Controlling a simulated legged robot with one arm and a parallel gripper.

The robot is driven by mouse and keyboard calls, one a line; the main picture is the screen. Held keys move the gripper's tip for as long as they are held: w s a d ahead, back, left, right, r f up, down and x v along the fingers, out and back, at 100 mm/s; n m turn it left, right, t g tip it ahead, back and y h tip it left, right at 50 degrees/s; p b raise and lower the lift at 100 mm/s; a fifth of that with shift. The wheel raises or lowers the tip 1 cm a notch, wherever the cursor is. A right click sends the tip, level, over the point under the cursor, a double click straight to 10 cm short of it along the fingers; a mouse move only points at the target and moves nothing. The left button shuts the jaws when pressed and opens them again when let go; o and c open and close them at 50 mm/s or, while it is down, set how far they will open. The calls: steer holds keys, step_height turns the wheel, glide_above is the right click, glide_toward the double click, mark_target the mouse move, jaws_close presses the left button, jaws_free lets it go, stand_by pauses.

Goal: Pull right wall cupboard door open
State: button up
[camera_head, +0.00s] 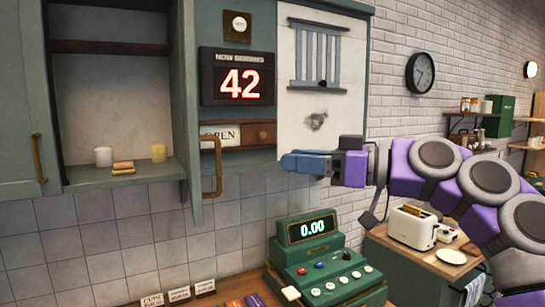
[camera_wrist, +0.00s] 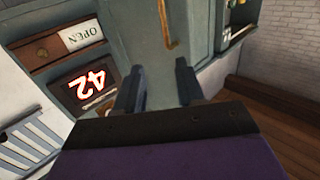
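The right wall cupboard door (camera_head: 192,120) is grey-green and stands swung out, seen nearly edge-on at the right side of the open cupboard. Its brass handle (camera_head: 211,168) is on the face towards my gripper. In the wrist view the door (camera_wrist: 145,38) lies beyond the fingers, with the handle (camera_wrist: 166,22) at the top. My gripper (camera_head: 286,162) points left in front of the wall panel, to the right of the handle and apart from it. In the wrist view its two fingers (camera_wrist: 158,85) are spread with nothing between them.
The cupboard shelf (camera_head: 80,178) holds small cups and a stacked item. The left door (camera_head: 20,120) also stands open. A lit "42" sign (camera_head: 238,78) hangs right of the cupboard. A green register (camera_head: 315,262) stands below my gripper. Tiled wall (camera_head: 110,235) is clear below the cupboard.

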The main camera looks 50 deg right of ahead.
steer(key=shift+v, duration=1.1)
steer(key=w+a+f+n+g, duration=0.1)
steer(key=w+a+f+g, duration=0.15)
steer(key=a, duration=0.55)
steer(key=w+a+f+n+g, duration=0.15)
steer(key=a+f, duration=0.25)
steer(key=a, duration=0.4)
steer(key=w+a+f+g, duration=0.2)
steer(key=a+f+g, duration=0.1)
steer(key=a, duration=0.5)
steer(key=a+f+m+g+h, duration=0.1)
steer(key=a+f+g, duration=0.1)
steer(key=a+f, duration=0.35)
steer(key=a+f+g+h, duration=0.2)
steer(key=f, duration=0.6)
steer(key=s+f+m+g+h, duration=0.1)
steer(key=s+f+g, duration=0.3)
steer(key=f, duration=0.6)
steer(key=s+d+f+m+g+h, duration=0.1)
steer(key=s+f+m+g, duration=0.2)
steer(key=s+f, duration=0.6)
step_height(320, 180, down, 3)
steer(key=shift+s+r+m+g+h, duration=0.2)
steer(key=shift+m+g+h, duration=0.2)
steer(key=shift+m, duration=0.15)
